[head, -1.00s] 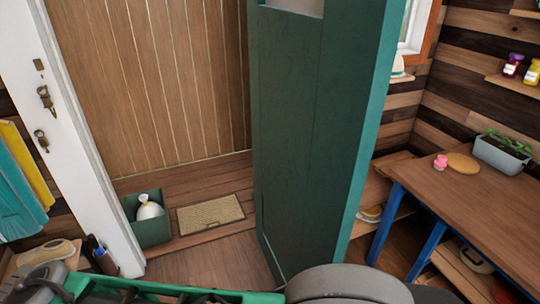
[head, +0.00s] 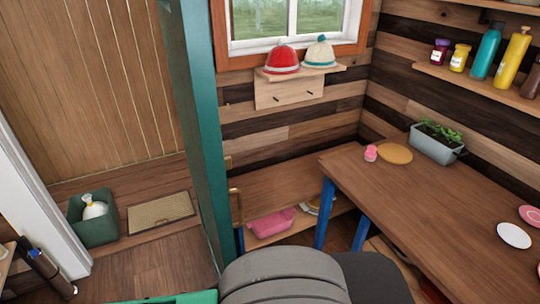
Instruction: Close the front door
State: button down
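The green front door (head: 203,130) stands open and upright, seen nearly edge-on left of the middle in the head view. A brass handle (head: 236,205) shows beside its right edge. The white door frame (head: 35,190) is at the left, with the doorway between frame and door. A rounded grey link of my arm (head: 285,275) is at the bottom, close in front of the door's lower end; I cannot tell whether it touches. My gripper is not in view.
Beyond the doorway lie a doormat (head: 160,212) and a green bin (head: 93,218) with a white bag. A low shelf bench (head: 285,190) stands right of the door. A wooden table (head: 450,205) with blue legs fills the right. Bare floor shows at the doorway.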

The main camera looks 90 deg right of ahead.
aim_at(184, 25)
jog(key=k, duration=0.95)
jog(key=z, duration=1.1)
